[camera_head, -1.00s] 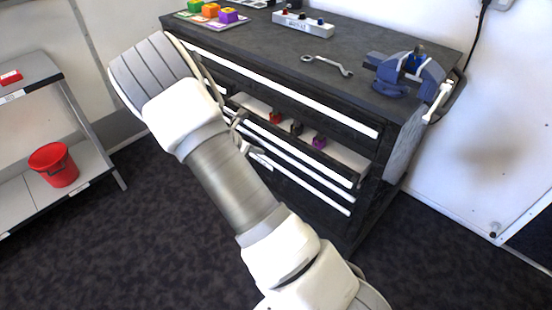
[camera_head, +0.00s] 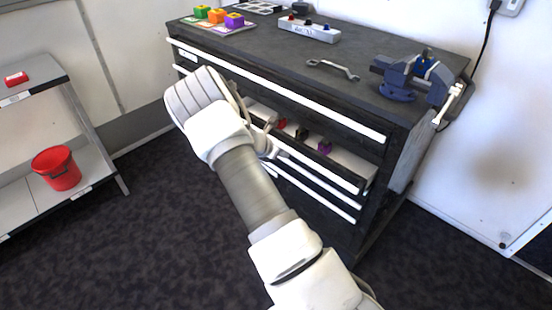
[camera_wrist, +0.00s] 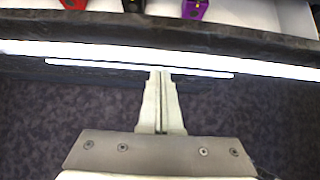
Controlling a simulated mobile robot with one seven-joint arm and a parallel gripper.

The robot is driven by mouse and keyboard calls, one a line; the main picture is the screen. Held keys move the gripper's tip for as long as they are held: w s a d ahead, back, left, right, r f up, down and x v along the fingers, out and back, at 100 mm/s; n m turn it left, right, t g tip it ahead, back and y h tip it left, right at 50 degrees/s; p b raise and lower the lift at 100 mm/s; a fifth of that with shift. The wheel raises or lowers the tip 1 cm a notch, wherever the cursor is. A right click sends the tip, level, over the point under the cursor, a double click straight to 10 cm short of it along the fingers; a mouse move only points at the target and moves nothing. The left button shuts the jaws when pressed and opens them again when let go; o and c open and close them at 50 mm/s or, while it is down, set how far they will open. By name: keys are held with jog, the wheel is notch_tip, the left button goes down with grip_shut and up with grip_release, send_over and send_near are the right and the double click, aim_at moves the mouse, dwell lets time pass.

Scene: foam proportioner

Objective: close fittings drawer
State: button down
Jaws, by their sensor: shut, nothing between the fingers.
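The fittings drawer (camera_head: 345,161) is partly pulled out of the dark workbench cabinet. Red, black and purple fittings lie in it. In the wrist view the drawer's white front edge (camera_wrist: 270,66) crosses the picture, with a red fitting (camera_wrist: 74,4), a black one and a purple fitting (camera_wrist: 195,9) behind it. My gripper (camera_wrist: 160,74) is shut and empty, its fingertips at the lower edge of the drawer front in that view. I cannot tell whether they touch it. In the head view my gripper (camera_head: 274,150) is partly hidden by my wrist, in front of the drawer.
The bench top (camera_head: 290,58) carries a wrench (camera_head: 333,68), a blue vise (camera_head: 415,76), a grey block with knobs (camera_head: 309,29) and coloured blocks on a mat. Other drawers look shut. A shelf with a red bucket (camera_head: 56,168) stands left. The carpet between is clear.

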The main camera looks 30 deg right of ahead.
jog(key=shift+d, duration=0.25)
jog(key=w+d, duration=0.1)
jog(key=d, duration=0.2)
jog(key=w+d+p, duration=0.1)
jog(key=d, duration=0.1)
jog(key=w+d, duration=0.1)
jog(key=d, duration=0.2)
jog(key=shift+w+d+p, duration=0.1)
jog(key=shift+d+p, duration=0.25)
jog(key=shift+p, duration=0.05)
jog(key=shift+d+r, duration=0.1)
jog(key=shift+d, duration=0.1)
